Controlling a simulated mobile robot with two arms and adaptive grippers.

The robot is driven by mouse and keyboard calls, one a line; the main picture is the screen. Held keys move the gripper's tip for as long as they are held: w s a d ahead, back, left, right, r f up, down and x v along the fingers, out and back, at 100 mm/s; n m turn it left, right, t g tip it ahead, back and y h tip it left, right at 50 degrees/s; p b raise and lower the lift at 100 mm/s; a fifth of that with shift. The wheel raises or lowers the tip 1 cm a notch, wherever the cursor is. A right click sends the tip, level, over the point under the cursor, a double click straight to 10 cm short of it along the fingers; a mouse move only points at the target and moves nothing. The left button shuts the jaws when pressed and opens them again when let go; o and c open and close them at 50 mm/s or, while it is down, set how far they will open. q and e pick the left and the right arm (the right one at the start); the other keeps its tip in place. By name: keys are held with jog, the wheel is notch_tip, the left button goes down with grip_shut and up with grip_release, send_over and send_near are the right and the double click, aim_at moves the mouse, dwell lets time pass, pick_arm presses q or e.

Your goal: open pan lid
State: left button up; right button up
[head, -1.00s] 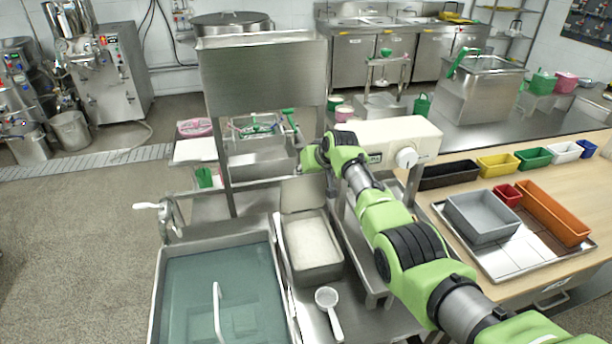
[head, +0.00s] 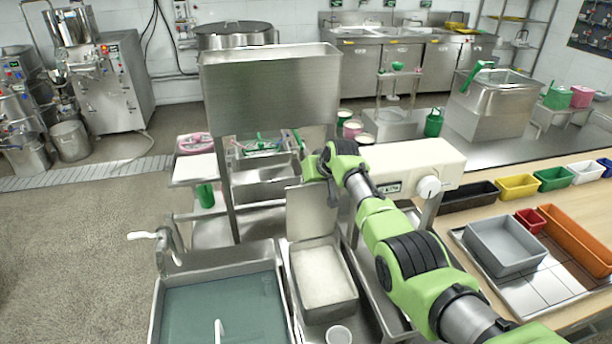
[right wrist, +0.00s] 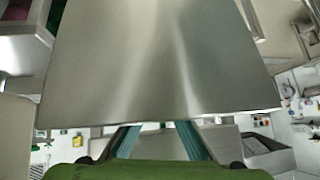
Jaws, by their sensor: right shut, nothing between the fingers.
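The rectangular steel pan (head: 323,303) stands right of the water basin and holds a white, pale filling. Its lid (head: 306,212) stands raised at the pan's far edge, so the pan is open on top. My right gripper (head: 332,195) is shut and empty, at the right side of the raised lid. I cannot tell whether it touches the lid. In the right wrist view a broad steel plate, probably the lid (right wrist: 155,60), fills the middle in front of the fingers (right wrist: 158,142). My left gripper is not in view.
A water-filled basin (head: 158,310) is left of the pan. A steel hopper box (head: 270,95) stands above and behind the lid. A white scale-like unit (head: 405,165) is close behind my right arm. A round white scoop (head: 339,335) lies before the pan.

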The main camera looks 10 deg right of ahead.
jog(key=o, duration=0.6)
jog(key=shift+w, duration=0.1)
jog(key=shift+c, duration=0.2)
jog(key=shift+d+r, duration=0.15)
jog(key=shift+r, duration=0.35)
jog(key=v, duration=1.1)
jog(key=shift+s, duration=0.35)
jog(key=shift+d, duration=0.15)
